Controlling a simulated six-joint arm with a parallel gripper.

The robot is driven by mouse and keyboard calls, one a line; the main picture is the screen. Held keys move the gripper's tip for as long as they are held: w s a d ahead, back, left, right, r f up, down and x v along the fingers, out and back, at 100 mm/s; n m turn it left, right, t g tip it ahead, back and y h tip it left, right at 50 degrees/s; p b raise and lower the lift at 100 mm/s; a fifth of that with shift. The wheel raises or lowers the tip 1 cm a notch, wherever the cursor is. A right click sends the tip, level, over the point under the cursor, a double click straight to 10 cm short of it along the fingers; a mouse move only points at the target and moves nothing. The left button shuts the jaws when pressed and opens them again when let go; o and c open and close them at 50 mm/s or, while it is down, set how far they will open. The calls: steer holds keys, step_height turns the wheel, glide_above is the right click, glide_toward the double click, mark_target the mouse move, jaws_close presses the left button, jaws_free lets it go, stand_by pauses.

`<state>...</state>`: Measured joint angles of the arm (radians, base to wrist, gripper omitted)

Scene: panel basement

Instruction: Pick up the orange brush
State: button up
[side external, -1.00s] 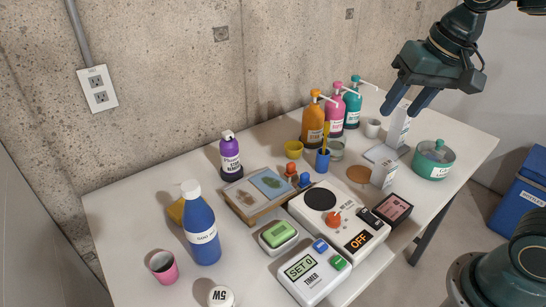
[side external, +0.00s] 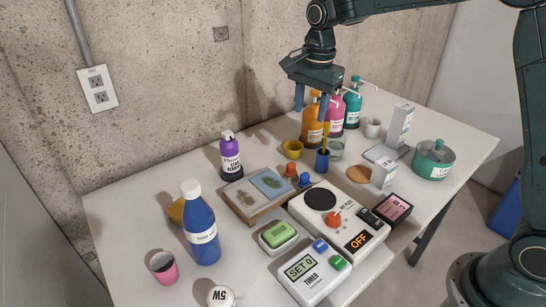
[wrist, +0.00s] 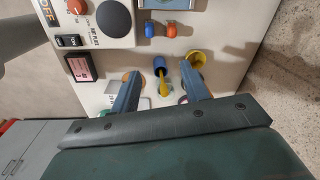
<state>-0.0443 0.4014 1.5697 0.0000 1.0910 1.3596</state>
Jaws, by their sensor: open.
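The orange brush (side external: 325,137) stands upright in a small blue cup (side external: 322,160) near the middle of the table, with its orange-yellow handle sticking up. In the wrist view the brush (wrist: 163,88) and the blue cup (wrist: 159,64) show between my fingers. My gripper (side external: 311,103) is open and empty and points down above the cup. In the side view one finger overlaps the space just above the handle's top; I cannot tell the exact gap. The brush's lower end is hidden inside the cup.
A yellow cup (side external: 293,149) stands close to the blue cup. Orange (side external: 313,125), pink and teal pump bottles stand behind. Red and blue pegs (side external: 292,170), a hot plate (side external: 340,222) and a glass beaker (side external: 337,150) are nearby. The concrete wall is behind.

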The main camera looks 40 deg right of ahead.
mark_target(291, 163)
steer(key=shift+w+a+f+m+g, duration=0.15)
steer(key=shift+w+f+m, duration=0.5)
steer(key=shift+f, duration=1.75)
steer(key=shift+w+a+f+m+g, duration=0.1)
steer(key=shift+w+f+m+g, duration=0.2)
steer(key=shift+w+f, duration=1.4)
steer(key=shift+a+f+m+g, duration=0.1)
steer(key=shift+f+m, duration=0.45)
steer(key=shift+f, duration=2.6)
steer(key=shift+f, duration=0.1)
steer(key=shift+a+f, duration=0.1)
steer(key=shift+f, duration=2.4)
steer(key=shift+c, duration=0.3)
jaws_close()
